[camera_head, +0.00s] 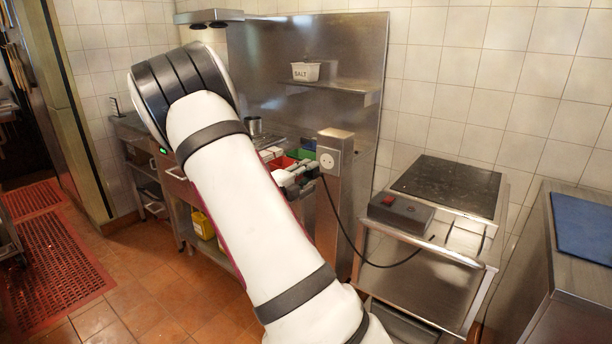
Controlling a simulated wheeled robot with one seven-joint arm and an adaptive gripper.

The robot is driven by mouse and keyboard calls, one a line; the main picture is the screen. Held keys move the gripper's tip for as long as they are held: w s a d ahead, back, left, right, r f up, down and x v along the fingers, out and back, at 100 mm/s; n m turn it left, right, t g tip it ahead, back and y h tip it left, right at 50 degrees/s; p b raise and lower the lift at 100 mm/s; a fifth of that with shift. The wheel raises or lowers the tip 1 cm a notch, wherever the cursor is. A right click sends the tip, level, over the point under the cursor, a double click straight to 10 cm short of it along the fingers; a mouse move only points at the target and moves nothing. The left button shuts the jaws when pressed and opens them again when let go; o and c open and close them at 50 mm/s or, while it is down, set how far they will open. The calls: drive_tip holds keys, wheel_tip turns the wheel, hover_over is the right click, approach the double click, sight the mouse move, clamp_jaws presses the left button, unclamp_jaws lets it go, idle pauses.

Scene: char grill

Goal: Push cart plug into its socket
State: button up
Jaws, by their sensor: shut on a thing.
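The socket (327,160) is a round white outlet on a grey box at the top of a steel post. My gripper (306,172) is just left of the post, a little below the socket's height in the picture. It is shut on the cart plug, which is small and mostly hidden by the fingers. The plug's black cable (345,228) hangs from the gripper, passes in front of the post and curves right to the cart (465,252). The socket face looks uncovered. I cannot tell the gap between plug and socket.
A dark box with a red switch (400,209) sits on the cart, beside a black cooking plate (450,184). Behind my gripper are red and green bins (304,154). A steel shelf (345,90) holds a SALT tub (305,71). A blue board (584,226) lies at right.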

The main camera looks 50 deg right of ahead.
sight(307, 172)
drive_tip(key=shift+d, duration=0.15)
drive_tip(key=shift+w+d+b, duration=0.2)
drive_tip(key=shift+d+b, duration=1.3)
drive_tip(key=shift+d, duration=1.25)
drive_tip(key=shift+p, duration=1.25)
idle(0.4)
drive_tip(key=shift+w+d+r, duration=0.1)
drive_tip(key=shift+w+d, duration=0.05)
drive_tip(key=shift+d, duration=0.35)
idle(0.5)
drive_tip(key=o, duration=1.1)
drive_tip(key=shift+o, duration=0.2)
drive_tip(key=shift+a, duration=0.1)
drive_tip(key=a, duration=1)
drive_tip(key=shift+s+a, duration=0.25)
drive_tip(key=shift+s, duration=0.15)
drive_tip(key=shift+a, duration=0.65)
